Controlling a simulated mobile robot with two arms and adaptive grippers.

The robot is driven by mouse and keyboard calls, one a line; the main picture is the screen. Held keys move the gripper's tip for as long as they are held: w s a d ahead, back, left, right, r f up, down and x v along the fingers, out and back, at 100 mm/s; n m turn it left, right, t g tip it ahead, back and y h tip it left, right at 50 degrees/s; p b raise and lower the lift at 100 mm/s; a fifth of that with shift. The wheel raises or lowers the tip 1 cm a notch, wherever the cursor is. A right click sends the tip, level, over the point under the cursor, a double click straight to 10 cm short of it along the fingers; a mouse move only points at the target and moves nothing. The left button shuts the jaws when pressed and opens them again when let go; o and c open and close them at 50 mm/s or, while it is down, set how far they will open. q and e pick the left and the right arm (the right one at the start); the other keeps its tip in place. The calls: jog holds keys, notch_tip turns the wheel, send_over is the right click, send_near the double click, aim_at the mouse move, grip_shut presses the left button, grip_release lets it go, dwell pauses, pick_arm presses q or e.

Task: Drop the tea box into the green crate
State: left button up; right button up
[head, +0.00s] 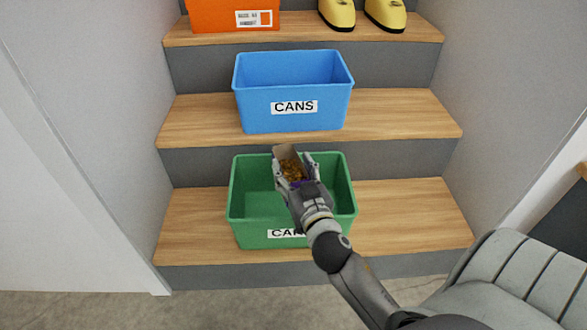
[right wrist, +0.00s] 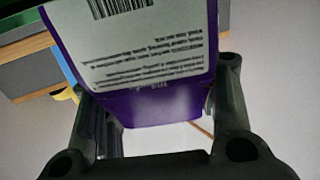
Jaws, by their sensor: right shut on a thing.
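The tea box (head: 291,167) is small, with a brown and gold face and a bit of purple. My right gripper (head: 294,172) is shut on it, over the green crate (head: 246,190). In the right wrist view the tea box (right wrist: 140,60) fills the middle between the fingers, showing a purple side and a white label with a barcode. The green crate stands on the lowest step; its label is partly hidden by my right arm, and it looks empty where its inside shows. My left gripper is out of view.
A blue crate (head: 293,90) labelled CANS stands on the step above. An orange box (head: 232,16) and yellow shoes (head: 362,13) are on the higher step. Walls flank the stairs. A grey padded chair (head: 500,285) is at the lower right.

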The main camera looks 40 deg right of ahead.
jog(key=o, duration=1.2)
jog(key=shift+c, duration=0.2)
jog(key=shift+s, duration=0.1)
jog(key=shift+s+a+f, duration=0.1)
jog(key=shift+s, duration=0.2)
jog(key=v, duration=0.6)
jog(key=shift+s, duration=0.35)
jog(key=shift+a, duration=0.1)
